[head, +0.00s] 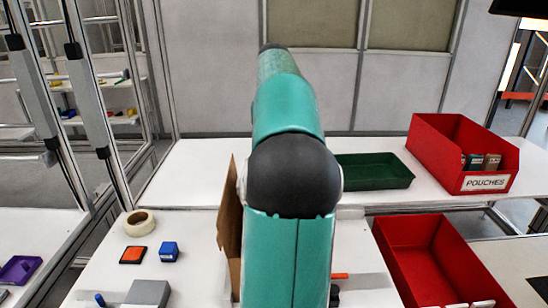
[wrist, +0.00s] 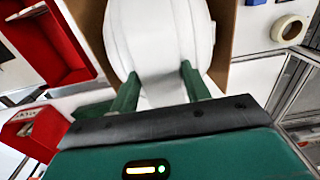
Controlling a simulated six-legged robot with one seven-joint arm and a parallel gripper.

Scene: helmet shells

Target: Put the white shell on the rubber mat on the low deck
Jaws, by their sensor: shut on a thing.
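The white shell (wrist: 160,35) fills the top middle of the wrist view. My gripper (wrist: 160,88) is shut on its near edge, with one green finger on each side. Brown cardboard (wrist: 243,30) shows on both sides of the shell; I cannot tell whether the shell is inside the box or above it. In the head view my own arm hides the gripper and the shell. A dark flat piece (head: 538,289) lies on the white surface at the lower right edge; it may be the rubber mat, but only part of it shows.
The cardboard box (head: 231,215) shows left of my arm. A red bin (head: 440,262) stands right of it; a red bin labelled POUCHES (head: 487,183) and a green tray (head: 372,171) stand behind. Tape (head: 139,223), a blue block (head: 169,251) and an orange-topped pad (head: 134,254) lie left.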

